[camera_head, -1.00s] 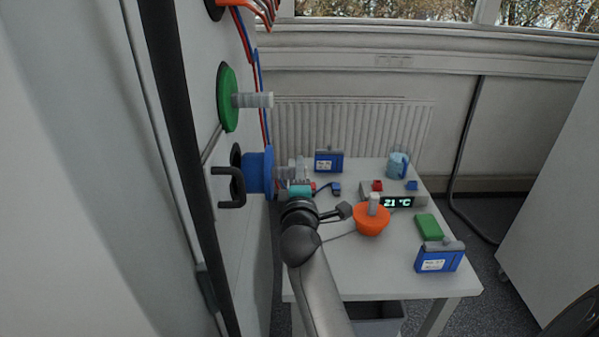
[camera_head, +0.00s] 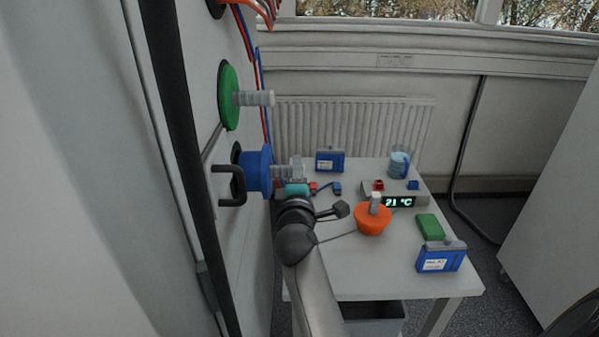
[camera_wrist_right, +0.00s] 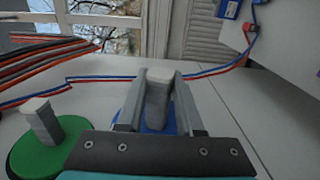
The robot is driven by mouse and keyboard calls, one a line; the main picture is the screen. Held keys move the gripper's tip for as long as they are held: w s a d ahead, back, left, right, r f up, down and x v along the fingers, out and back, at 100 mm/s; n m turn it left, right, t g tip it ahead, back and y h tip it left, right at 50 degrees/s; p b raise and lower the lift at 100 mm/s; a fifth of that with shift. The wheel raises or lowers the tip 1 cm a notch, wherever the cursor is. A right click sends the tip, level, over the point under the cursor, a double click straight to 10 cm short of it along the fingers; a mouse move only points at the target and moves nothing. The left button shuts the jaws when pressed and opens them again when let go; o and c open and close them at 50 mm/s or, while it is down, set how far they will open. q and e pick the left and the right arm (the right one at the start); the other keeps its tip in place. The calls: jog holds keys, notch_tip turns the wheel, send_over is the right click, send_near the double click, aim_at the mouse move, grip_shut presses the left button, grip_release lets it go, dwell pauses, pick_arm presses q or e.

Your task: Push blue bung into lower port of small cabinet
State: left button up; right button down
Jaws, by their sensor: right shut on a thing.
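The blue bung (camera_head: 256,170) sits at the dark-rimmed lower port (camera_head: 237,160) in the cabinet face (camera_head: 240,240), its wide end facing out. How deep it sits cannot be told. Its grey ribbed handle (camera_head: 282,172) points right. My right gripper (camera_head: 294,170) is shut on this handle. In the right wrist view, the two fingers (camera_wrist_right: 158,100) stand on either side of the grey handle (camera_wrist_right: 158,92), with a little of the blue bung (camera_wrist_right: 153,127) showing behind. My left gripper is not in view.
A green bung (camera_head: 229,96) with a grey handle fills the port above. A black bracket handle (camera_head: 236,186) stands out just left of the blue bung. A white table (camera_head: 390,275) to the right holds an orange bung (camera_head: 372,220), blue boxes and a display unit.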

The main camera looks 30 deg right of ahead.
jog(key=shift+w+a+r+b, duration=0.15)
jog(key=shift+w+a+b, duration=0.2)
jog(key=shift+a, duration=0.3)
dwell(1.3)
